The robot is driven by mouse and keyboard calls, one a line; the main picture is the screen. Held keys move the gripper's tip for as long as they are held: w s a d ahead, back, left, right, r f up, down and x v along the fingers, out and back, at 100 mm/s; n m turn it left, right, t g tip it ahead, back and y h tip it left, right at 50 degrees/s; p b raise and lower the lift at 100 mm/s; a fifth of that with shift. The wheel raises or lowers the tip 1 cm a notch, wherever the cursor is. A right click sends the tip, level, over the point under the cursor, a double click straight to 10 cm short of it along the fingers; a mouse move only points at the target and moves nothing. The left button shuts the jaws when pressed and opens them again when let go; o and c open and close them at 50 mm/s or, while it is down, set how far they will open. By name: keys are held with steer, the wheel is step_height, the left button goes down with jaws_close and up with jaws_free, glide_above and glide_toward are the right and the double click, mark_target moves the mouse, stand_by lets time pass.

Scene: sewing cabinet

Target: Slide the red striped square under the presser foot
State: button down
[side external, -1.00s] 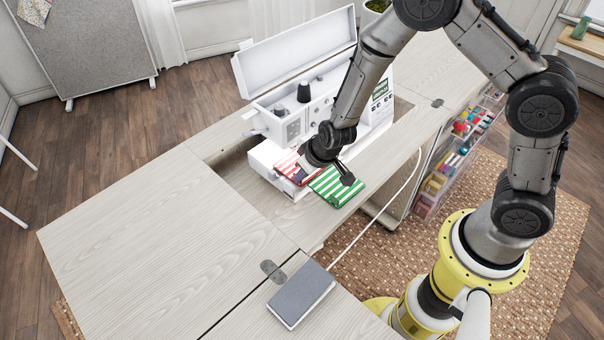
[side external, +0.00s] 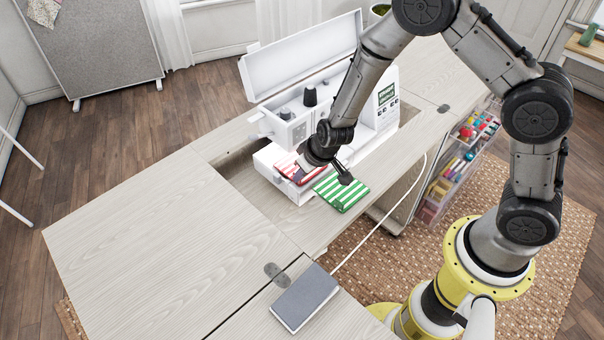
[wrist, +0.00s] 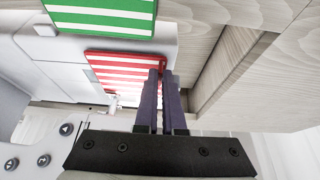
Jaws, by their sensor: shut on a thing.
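The red striped square (side external: 312,176) lies on the white bed of the sewing machine (side external: 265,160); in the wrist view it shows red and white stripes (wrist: 115,68). My gripper (side external: 302,168) is over it from above. In the wrist view my two dark fingers (wrist: 164,78) are close together at the square's right edge and shut on it. A small metal part, seemingly the presser foot (wrist: 113,104), shows at the square's lower edge; whether the cloth is beneath it I cannot tell. The side view hides the foot behind my arm.
A green striped square (side external: 341,191) lies beside the red one, at the cabinet edge. The machine's raised white lid (side external: 300,55) stands behind. A grey pedal (side external: 304,297) sits on the table at the front. The left table leaf (side external: 150,225) is clear.

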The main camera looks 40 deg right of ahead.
steer(key=shift+w, duration=0.3)
steer(key=shift+w, duration=0.4)
steer(key=shift+w, duration=0.1)
stand_by(0.4)
steer(key=c, duration=0.9)
jaws_free()
steer(key=shift+c, duration=0.2)
steer(key=v, duration=0.7)
steer(key=shift+r, duration=0.2)
